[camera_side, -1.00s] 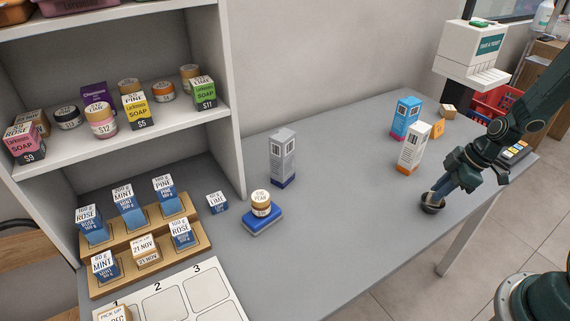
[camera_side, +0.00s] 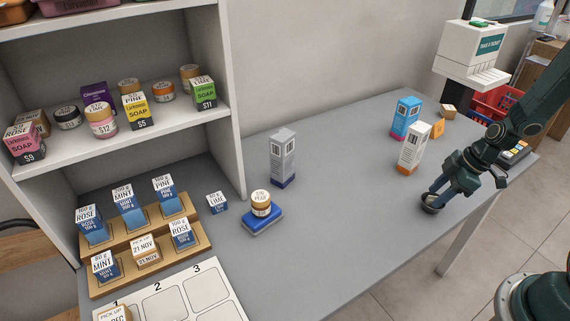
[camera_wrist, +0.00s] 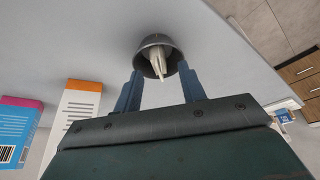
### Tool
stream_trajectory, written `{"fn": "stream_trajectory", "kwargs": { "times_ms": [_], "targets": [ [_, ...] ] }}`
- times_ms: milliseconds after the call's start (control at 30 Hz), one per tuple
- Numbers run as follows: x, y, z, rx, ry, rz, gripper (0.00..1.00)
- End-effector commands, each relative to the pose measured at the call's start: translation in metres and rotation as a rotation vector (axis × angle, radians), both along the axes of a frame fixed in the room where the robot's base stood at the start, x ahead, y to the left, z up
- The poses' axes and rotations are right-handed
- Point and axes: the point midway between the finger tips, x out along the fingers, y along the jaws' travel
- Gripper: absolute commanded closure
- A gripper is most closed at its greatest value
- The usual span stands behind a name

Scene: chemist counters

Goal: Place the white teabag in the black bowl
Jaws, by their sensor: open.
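The black bowl (camera_side: 431,208) stands on the grey counter near its front right edge. In the wrist view the bowl (camera_wrist: 148,44) is beyond my fingertips. A whitish, pointed thing that looks like the white teabag (camera_wrist: 157,62) stands in the bowl. In the side view it is small and partly hidden by my fingers. My gripper (camera_side: 437,194) is low over the bowl. In the wrist view its two blue fingers (camera_wrist: 160,84) are apart, one on each side of the teabag and clear of it.
A white and orange carton (camera_side: 411,150) and a blue carton (camera_side: 405,118) stand behind my gripper. A grey carton (camera_side: 283,158) and a jar on a blue scale (camera_side: 262,219) stand further left. The counter between is clear.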

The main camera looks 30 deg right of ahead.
Motion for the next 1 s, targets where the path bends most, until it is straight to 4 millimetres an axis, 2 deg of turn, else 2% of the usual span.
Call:
{"fn": "stream_trajectory", "kwargs": {
  "times_ms": [467,1000],
  "targets": [
    [0.0,0.0,0.005,-0.001,-0.001,0.0,0.59],
    [0.001,-0.001,0.059,-0.002,-0.004,-0.001,0.59]
  ]
}}
